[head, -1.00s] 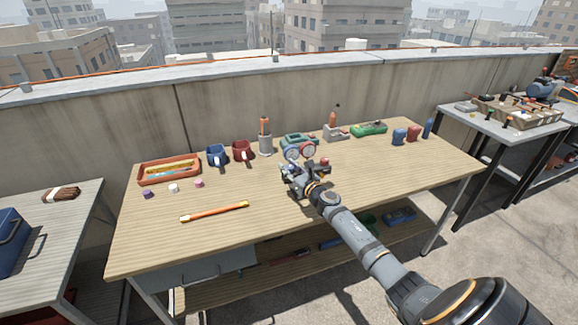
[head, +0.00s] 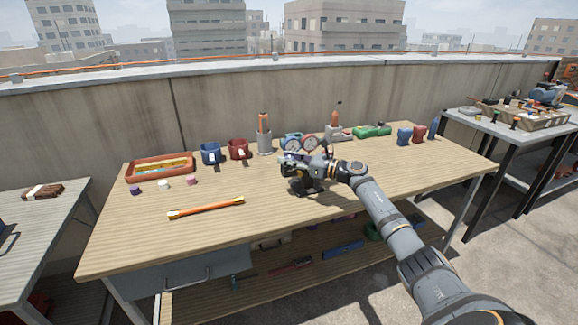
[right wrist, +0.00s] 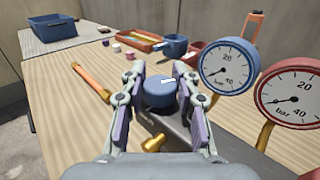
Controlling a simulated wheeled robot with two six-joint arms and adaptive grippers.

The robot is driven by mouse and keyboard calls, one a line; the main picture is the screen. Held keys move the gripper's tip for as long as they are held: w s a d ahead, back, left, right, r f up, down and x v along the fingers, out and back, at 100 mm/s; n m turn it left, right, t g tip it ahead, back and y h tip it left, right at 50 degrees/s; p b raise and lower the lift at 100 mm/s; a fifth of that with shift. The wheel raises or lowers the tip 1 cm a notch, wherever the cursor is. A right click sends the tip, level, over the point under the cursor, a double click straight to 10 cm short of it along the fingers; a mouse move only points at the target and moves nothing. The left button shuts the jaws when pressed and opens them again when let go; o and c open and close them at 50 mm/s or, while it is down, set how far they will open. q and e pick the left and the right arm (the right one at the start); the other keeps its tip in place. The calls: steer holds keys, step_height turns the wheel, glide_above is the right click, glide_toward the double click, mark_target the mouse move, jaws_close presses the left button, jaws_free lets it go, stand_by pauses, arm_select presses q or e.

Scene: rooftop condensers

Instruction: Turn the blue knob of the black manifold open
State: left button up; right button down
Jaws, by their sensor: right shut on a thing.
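The blue knob (right wrist: 161,94) with a white mark on top sits between the two fingers of my right gripper (right wrist: 159,78) in the right wrist view, and the gripper is shut on it. The dark manifold body (right wrist: 196,134) shows behind and below the fingers, with a brass fitting (right wrist: 153,144). A blue-rimmed gauge (right wrist: 229,66) and a red-rimmed gauge (right wrist: 291,98) stand to the right. In the head view my right gripper (head: 290,171) hides most of the manifold and the knob. My left gripper is not in view.
On the wooden bench (head: 240,236) stand a blue mug (head: 211,154), a red mug (head: 238,149), a grey holder (head: 264,144) and an orange tray (head: 161,168). An orange stick (head: 206,208) lies toward the front. The front of the bench is mostly clear.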

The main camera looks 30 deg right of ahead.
stand_by(0.4)
steer(key=c, duration=1)
jaws_free()
steer(key=shift+o, duration=0.2)
steer(key=shift+s, duration=0.1)
steer(key=v, duration=1.2)
steer(key=shift+f, duration=0.1)
